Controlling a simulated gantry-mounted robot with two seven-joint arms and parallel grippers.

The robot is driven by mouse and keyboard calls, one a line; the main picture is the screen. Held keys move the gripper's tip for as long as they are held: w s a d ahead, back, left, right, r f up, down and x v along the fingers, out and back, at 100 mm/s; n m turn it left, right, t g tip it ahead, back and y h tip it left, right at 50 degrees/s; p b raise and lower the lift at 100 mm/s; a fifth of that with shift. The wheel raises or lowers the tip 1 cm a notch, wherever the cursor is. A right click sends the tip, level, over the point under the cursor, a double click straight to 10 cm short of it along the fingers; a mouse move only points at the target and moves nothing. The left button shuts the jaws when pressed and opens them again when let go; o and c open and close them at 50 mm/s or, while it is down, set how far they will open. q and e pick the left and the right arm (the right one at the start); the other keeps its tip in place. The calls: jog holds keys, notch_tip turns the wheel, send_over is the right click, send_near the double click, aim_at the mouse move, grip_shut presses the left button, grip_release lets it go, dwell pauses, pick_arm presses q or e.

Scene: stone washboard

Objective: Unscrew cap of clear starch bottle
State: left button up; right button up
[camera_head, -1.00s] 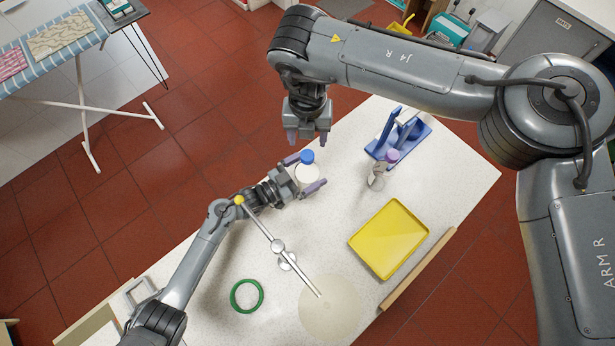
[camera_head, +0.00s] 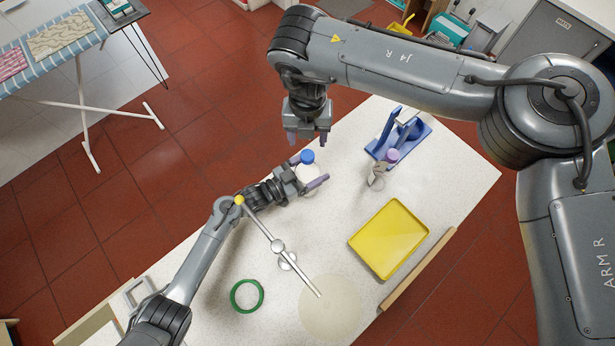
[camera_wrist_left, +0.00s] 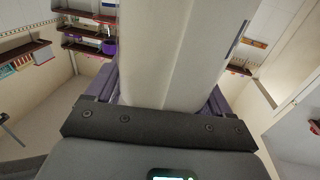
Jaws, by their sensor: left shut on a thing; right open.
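A white bottle (camera_head: 309,174) with a blue cap (camera_head: 307,157) stands upright near the far left edge of the counter. My left gripper (camera_head: 310,172) is shut on the bottle's body, below the cap. In the left wrist view the pale bottle body (camera_wrist_left: 180,60) fills the space between the purple fingers, and its cap is out of sight. My right gripper (camera_head: 308,139) is open and empty, fingers pointing down, a little above the blue cap in the picture and apart from it.
A yellow tray (camera_head: 389,238), a green ring (camera_head: 247,296) and a pale round disc (camera_head: 330,310) lie on the counter (camera_head: 450,180). The counter's middle is mostly clear.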

aim_at(307, 155)
pick_arm(q)
jog(key=c, duration=0.5)
pick_arm(e)
jog(key=m, duration=0.6)
jog(key=shift+w+d, duration=0.1)
jog(key=m, duration=0.6)
jog(key=shift+w+d+r+m, duration=0.1)
jog(key=shift+d+m, duration=0.05)
jog(key=shift+m, duration=0.25)
jog(key=m, duration=0.4)
jog(key=shift+w+r, duration=0.1)
jog(key=m, duration=0.4)
jog(key=shift+r+m, duration=0.1)
jog(key=shift+m, duration=0.2)
jog(key=m, duration=0.4)
jog(key=shift+w+d, duration=0.1)
jog(key=m, duration=0.6)
jog(key=shift+r, duration=0.1)
jog(key=m, duration=0.4)
jog(key=shift+m, duration=0.3)
jog(key=shift+s+a+f, duration=0.3)
jog(key=shift+f, duration=0.05)
jog(key=shift+s+f, duration=0.1)
jog(key=shift+f, duration=3.95)
